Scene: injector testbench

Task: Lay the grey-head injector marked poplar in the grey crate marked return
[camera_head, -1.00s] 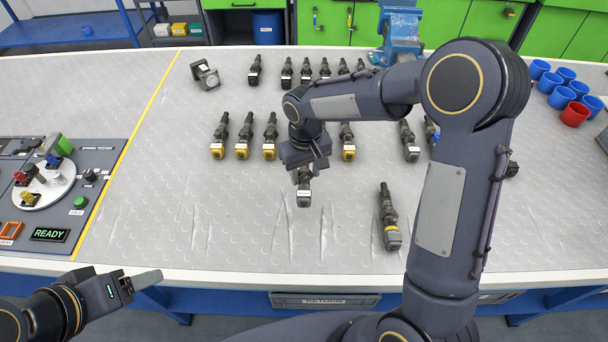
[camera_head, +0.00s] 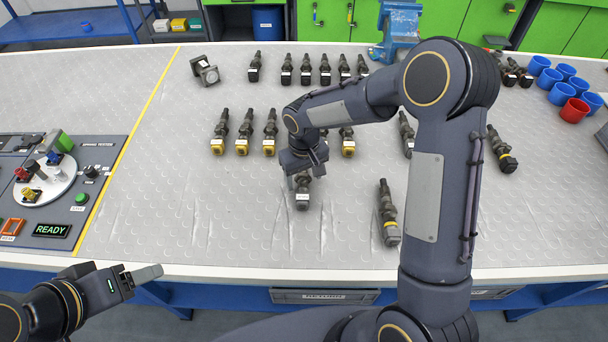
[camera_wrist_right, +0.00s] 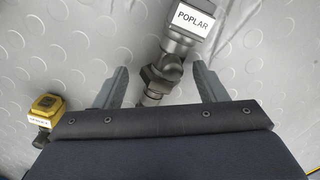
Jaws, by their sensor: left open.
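The grey-head injector marked poplar (camera_head: 302,196) lies on the bench in the middle front. Its white POPLAR label shows on the grey head (camera_wrist_right: 187,24) in the right wrist view. My right gripper (camera_head: 304,172) is just over its body, which partly hides the injector in the head view. In the wrist view the two fingers (camera_wrist_right: 158,84) stand apart, one on each side of the thin part, with visible gaps. My left gripper (camera_head: 142,276) is open and empty in front of the bench's front edge. The grey return crate (camera_head: 290,297) is below the front edge, mostly hidden by the bench top.
Another injector with a yellow band (camera_head: 388,214) lies to the right. A row of yellow-head injectors (camera_head: 243,135) lies behind, and one shows in the wrist view (camera_wrist_right: 44,106). A tester panel (camera_head: 90,205) is at left. Blue cups (camera_head: 550,78) stand at right.

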